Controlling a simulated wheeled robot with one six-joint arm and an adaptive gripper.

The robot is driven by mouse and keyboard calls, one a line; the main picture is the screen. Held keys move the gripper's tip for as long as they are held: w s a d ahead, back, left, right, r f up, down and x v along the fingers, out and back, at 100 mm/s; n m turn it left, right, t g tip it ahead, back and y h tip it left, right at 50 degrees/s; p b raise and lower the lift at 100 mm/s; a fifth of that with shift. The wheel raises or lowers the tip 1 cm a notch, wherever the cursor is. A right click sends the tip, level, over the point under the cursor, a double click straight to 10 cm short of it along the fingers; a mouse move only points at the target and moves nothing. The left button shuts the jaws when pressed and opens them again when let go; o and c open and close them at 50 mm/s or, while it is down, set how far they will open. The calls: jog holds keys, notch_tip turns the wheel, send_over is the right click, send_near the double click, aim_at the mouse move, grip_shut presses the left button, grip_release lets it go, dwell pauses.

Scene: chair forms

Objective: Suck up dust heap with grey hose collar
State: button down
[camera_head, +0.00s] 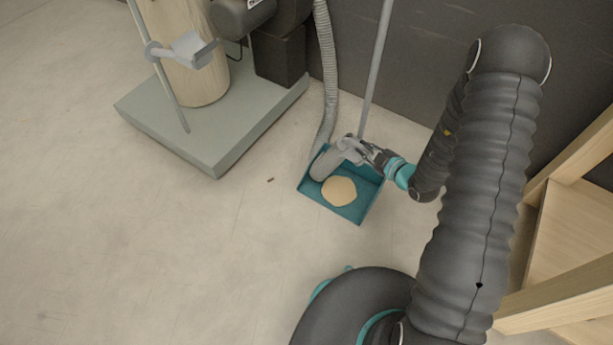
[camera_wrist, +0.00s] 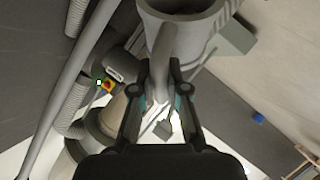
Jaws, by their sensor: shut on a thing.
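The dust heap (camera_head: 339,191) is a flat, round, pale tan pile in a teal dustpan (camera_head: 345,214) on the floor. The grey hose collar (camera_head: 326,163) is in my gripper (camera_head: 362,153), its wide end just left of the heap and over the dustpan's left part. I cannot tell whether the collar touches the pan. In the wrist view, my gripper (camera_wrist: 160,100) is shut on the bar of the collar (camera_wrist: 185,28), whose round mouth shows at the top. The dust heap cannot be made out in the wrist view.
The ribbed grey hose (camera_head: 328,75) runs up from the collar along the wall. A thin grey pole (camera_head: 376,65) rises behind the dustpan. A grey-green platform (camera_head: 165,130) bears a wooden cylinder (camera_head: 195,85) at left. Wooden framing (camera_head: 560,225) stands at right. The front-left floor is clear.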

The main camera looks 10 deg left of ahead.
jog(key=s+a+f+n+g+y+b, duration=0.1)
jog(key=s+a+f+n+g+y, duration=0.15)
jog(key=s+a+f, duration=0.4)
jog(key=s+a+f+n+g+y+b, duration=0.1)
jog(key=a+f+n+g, duration=0.2)
jog(key=a, duration=0.7)
jog(key=w+d+f+b, duration=0.4)
jog(key=d+f+b, duration=0.2)
jog(key=f, duration=0.3)
jog(key=shift+d+f+t, duration=0.2)
jog(key=shift+f+t, duration=0.15)
jog(key=shift+m, duration=0.25)
